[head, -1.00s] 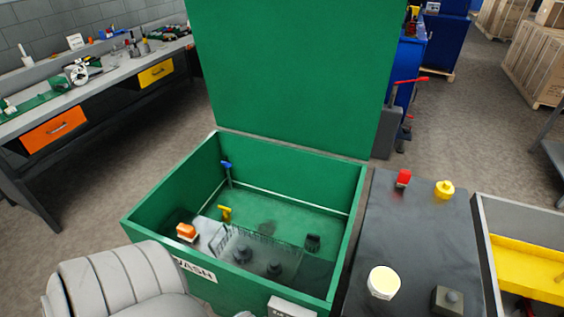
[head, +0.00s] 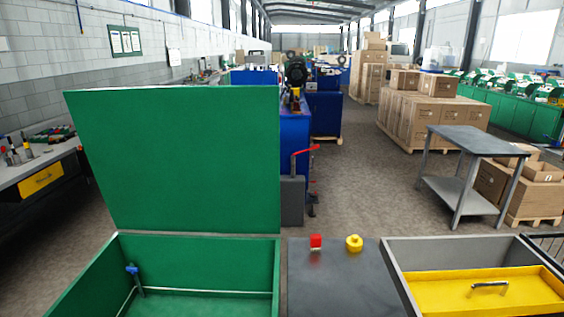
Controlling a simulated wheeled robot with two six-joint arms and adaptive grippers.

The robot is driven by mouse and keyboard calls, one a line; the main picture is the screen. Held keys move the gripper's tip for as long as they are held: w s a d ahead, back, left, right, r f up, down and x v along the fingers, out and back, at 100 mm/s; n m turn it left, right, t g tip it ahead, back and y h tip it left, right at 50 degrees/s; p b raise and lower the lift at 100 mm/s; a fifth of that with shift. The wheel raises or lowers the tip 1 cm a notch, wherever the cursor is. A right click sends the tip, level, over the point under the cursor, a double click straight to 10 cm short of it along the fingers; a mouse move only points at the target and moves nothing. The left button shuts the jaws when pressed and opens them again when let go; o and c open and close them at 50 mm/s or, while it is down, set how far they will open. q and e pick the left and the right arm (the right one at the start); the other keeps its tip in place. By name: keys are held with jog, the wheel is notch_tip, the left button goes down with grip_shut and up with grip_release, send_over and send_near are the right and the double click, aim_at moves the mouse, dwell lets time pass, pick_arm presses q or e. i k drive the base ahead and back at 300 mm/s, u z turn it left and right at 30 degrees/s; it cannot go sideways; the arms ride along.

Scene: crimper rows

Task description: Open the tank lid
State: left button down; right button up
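The green tank lid (head: 180,160) stands raised, close to upright, at the back edge of the green tank (head: 195,262). The tank's mouth is uncovered, and its front part is cut off by the bottom of the head view. A blue-handled tap (head: 132,270) shows inside at the tank's left wall. Neither of my grippers shows in the head view, so I cannot see where they are or what they hold.
A dark bench top (head: 335,285) with a red item (head: 316,241) and a yellow item (head: 353,243) adjoins the tank. Right of it is a grey bin with a yellow tray (head: 480,292). A grey cart (head: 468,140) and stacked boxes (head: 430,110) stand farther right. Open floor lies between.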

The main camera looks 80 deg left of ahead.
aim_at(183, 167)
jog(key=z, duration=0.55)
jog(key=k, duration=2.85)
jog(key=u, duration=0.75)
